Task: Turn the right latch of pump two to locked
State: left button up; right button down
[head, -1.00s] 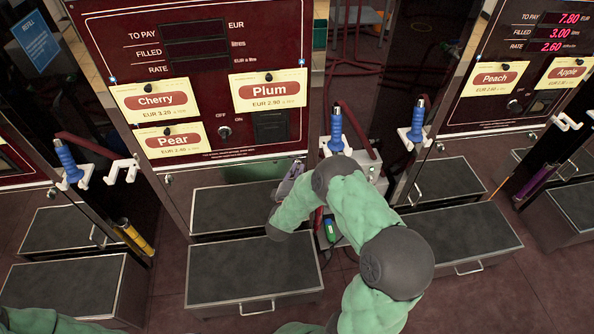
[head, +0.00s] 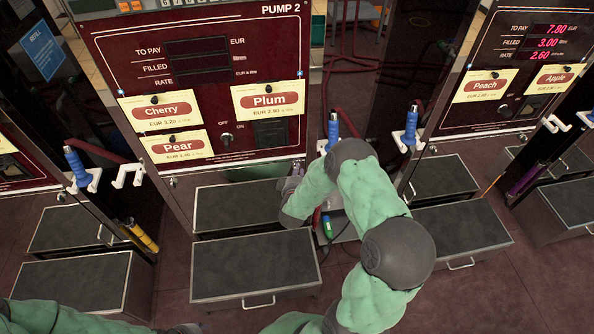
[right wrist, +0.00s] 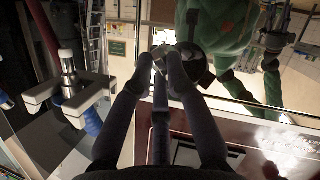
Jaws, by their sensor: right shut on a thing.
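Pump two (head: 205,100) is the dark red cabinet labelled PUMP 2 in the head view. My right gripper (head: 293,182) is at the lower right corner of its front panel, mostly hidden behind my own green forearm. In the right wrist view its dark fingers (right wrist: 164,62) are closed together on a small metal part, which looks like the right latch (right wrist: 161,55). The fingers hide most of it, so I cannot tell its turn angle. A small round latch (head: 174,182) shows at the panel's lower left. My left gripper is not in view.
A blue-handled nozzle (head: 333,130) hangs in a white holder just right of pump two; another (head: 410,128) hangs farther right. A grey-topped step (head: 255,265) stands before the pump. A green-labelled thing (head: 327,227) lies beside my right forearm.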

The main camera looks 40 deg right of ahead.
jog(key=shift+s+d+f+m+t+y+b, duration=0.1)
jog(key=shift+m+t+y+b, duration=0.2)
jog(key=shift+m+y, duration=0.75)
jog(key=shift+s+d+m+t+y+b, duration=0.1)
jog(key=shift+m+t+y+b, duration=0.4)
jog(key=shift+m, duration=0.95)
jog(key=shift+y, duration=0.25)
jog(key=c, duration=1.5)
grip_release()
jog(key=v, duration=1.2)
jog(key=shift+w, duration=0.15)
jog(key=shift+a, duration=0.1)
